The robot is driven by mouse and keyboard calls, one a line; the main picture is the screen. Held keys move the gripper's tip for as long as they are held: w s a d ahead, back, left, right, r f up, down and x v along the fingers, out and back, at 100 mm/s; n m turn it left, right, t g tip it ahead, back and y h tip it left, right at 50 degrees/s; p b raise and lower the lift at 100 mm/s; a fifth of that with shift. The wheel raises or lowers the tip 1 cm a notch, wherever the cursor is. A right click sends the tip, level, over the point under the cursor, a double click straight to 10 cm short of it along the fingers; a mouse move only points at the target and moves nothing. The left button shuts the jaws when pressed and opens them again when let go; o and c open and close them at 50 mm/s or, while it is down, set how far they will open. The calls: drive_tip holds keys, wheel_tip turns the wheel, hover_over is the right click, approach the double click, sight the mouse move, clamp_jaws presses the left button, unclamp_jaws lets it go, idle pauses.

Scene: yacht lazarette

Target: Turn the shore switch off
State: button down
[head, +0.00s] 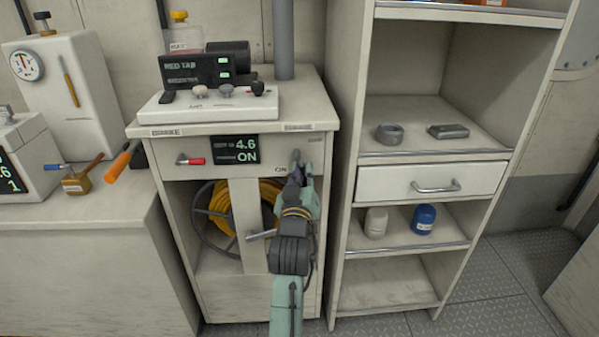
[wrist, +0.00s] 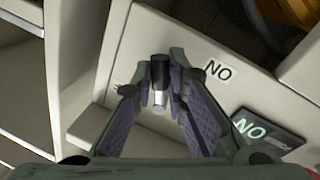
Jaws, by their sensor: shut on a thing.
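The shore switch is a small lever with a dark and a silver part (wrist: 160,78) on the cabinet's front panel. It sits between my fingertips (wrist: 159,92), and my gripper is shut on it. In the head view my gripper (head: 301,172) reaches up to the right end of the panel and hides most of the switch. An "ON" label (head: 281,170) is beside it and shows upside down in the wrist view (wrist: 218,70). The panel display (head: 235,150) reads 4.6 and ON.
A red-tipped lever (head: 194,161) is at the panel's left end. Below are a coiled yellow hose (head: 220,208) and a T-shaped handle (head: 262,235). A white control box (head: 208,107) stands on top. Open shelves (head: 420,140) with a drawer stand close on the right.

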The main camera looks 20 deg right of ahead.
drive_tip(key=n, duration=0.2)
drive_tip(key=d+n+t, duration=0.1)
drive_tip(key=n, duration=0.1)
drive_tip(key=shift+s+d+r, duration=0.1)
drive_tip(key=shift+s+r, duration=0.1)
drive_tip(key=shift+r, duration=0.1)
drive_tip(key=n, duration=0.3)
drive_tip(key=shift+s+d+r+t, duration=0.1)
drive_tip(key=shift+d+r+t, duration=0.2)
drive_tip(key=n+b, duration=0.1)
drive_tip(key=n+y+b, duration=0.1)
drive_tip(key=n, duration=0.1)
drive_tip(key=r+n+b, duration=0.1)
drive_tip(key=n, duration=0.1)
drive_tip(key=shift+d+t+y, duration=0.3)
drive_tip(key=shift+r+n+y+b, duration=0.3)
drive_tip(key=shift+n+b, duration=0.4)
drive_tip(key=shift+n, duration=0.15)
drive_tip(key=shift+r+n+y+b, duration=0.25)
drive_tip(key=shift+n+b, duration=0.4)
drive_tip(key=shift+n, duration=0.2)
drive_tip(key=c, duration=1.6)
unclamp_jaws()
